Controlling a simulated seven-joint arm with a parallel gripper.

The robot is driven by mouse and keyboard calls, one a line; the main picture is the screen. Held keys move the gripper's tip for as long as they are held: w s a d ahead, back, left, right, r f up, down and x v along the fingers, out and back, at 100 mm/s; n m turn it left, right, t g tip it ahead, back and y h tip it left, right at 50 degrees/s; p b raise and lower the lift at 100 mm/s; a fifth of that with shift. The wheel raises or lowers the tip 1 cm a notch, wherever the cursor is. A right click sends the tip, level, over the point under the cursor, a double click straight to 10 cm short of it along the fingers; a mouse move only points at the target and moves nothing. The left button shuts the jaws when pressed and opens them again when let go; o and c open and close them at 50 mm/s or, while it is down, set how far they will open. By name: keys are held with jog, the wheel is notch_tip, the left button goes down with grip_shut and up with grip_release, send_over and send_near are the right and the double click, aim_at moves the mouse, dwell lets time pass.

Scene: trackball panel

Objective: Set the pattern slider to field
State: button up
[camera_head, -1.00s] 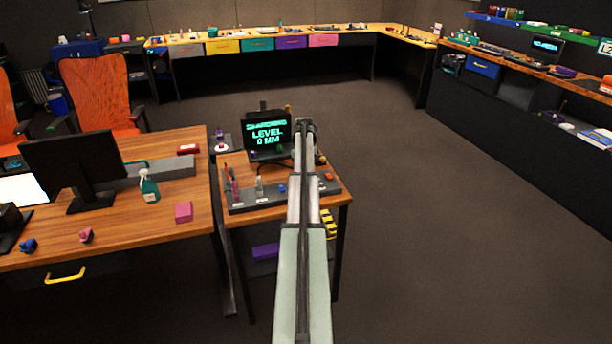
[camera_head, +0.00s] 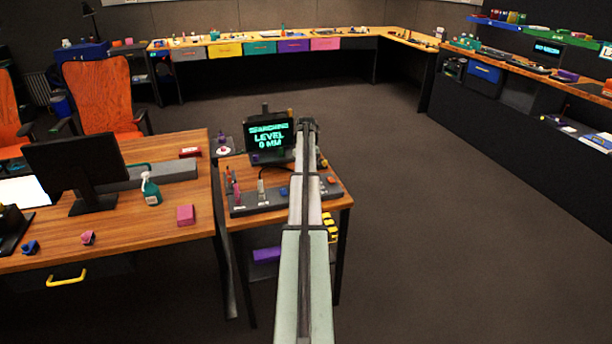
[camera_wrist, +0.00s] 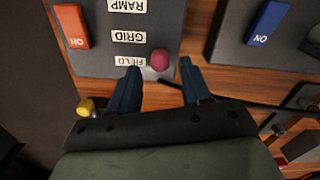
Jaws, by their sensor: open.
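In the wrist view, a dark grey panel (camera_wrist: 88,62) carries upside-down white labels RAMP (camera_wrist: 126,6), GRID (camera_wrist: 130,37) and FIELD (camera_wrist: 130,62). A round magenta knob (camera_wrist: 159,59) stands beside the FIELD label, about level with it. My gripper (camera_wrist: 160,68) is open, its two blue fingers on either side of the knob with gaps showing. I cannot tell whether either finger touches it. In the head view, my arm hides the knob and the gripper's fingers.
An orange switch (camera_wrist: 72,26) is on the same panel. A second panel with a blue switch (camera_wrist: 268,23) lies to the right, past a strip of wood. A yellow knob (camera_wrist: 87,106) is near the left finger. A screen (camera_head: 269,136) reads LEVEL 0 MM.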

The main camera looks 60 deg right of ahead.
notch_tip(320, 180, up, 12)
dwell(0.4)
dwell(0.5)
